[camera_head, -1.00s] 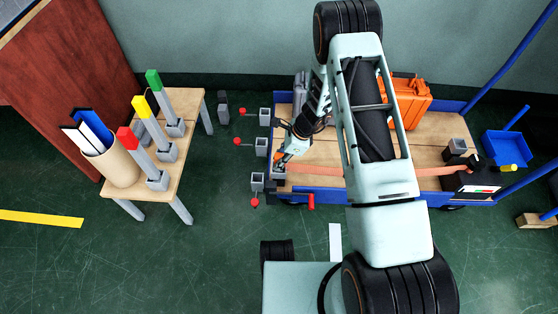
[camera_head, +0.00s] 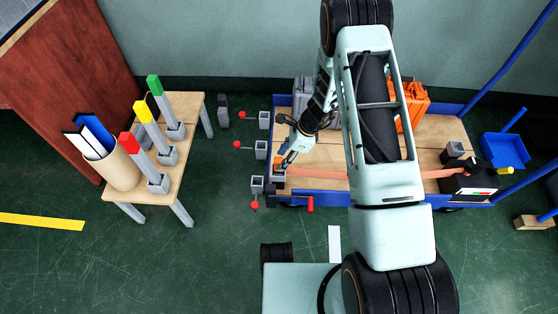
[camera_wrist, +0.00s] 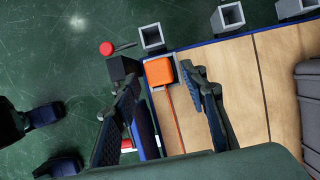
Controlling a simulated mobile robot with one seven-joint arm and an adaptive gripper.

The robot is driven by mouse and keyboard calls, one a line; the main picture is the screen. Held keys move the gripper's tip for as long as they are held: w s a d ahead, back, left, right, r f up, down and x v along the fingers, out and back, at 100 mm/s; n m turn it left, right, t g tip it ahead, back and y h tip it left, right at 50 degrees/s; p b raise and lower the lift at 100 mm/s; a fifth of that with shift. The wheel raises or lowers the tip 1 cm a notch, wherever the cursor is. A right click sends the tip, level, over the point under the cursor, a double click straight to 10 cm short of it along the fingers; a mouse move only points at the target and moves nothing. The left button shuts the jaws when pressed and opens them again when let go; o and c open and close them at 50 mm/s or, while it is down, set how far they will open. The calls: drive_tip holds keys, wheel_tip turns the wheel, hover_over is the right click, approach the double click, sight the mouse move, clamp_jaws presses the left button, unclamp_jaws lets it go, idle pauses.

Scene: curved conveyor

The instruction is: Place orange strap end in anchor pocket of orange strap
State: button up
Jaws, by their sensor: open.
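The orange strap end (camera_wrist: 158,71) is a block at the cart deck's edge in the wrist view. It sits in a grey open-topped pocket (camera_wrist: 182,62), with grey wall showing beside it; how deep it sits is unclear. The orange strap (camera_head: 320,173) runs from there along the deck's near side to a black box (camera_head: 470,182) at the right. My gripper (camera_wrist: 161,82) is open, with one finger on either side of the strap end and a visible gap on the right. In the head view my gripper (camera_head: 284,162) is over the deck's left near corner, partly hiding the end.
Grey hollow sockets (camera_head: 261,150) with red-knobbed levers stand along the cart's left edge. A grey case (camera_head: 304,95) and an orange case (camera_head: 412,105) stand at the deck's back.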

drive_tip(key=p+v, duration=0.2)
drive_tip(key=v, duration=0.6)
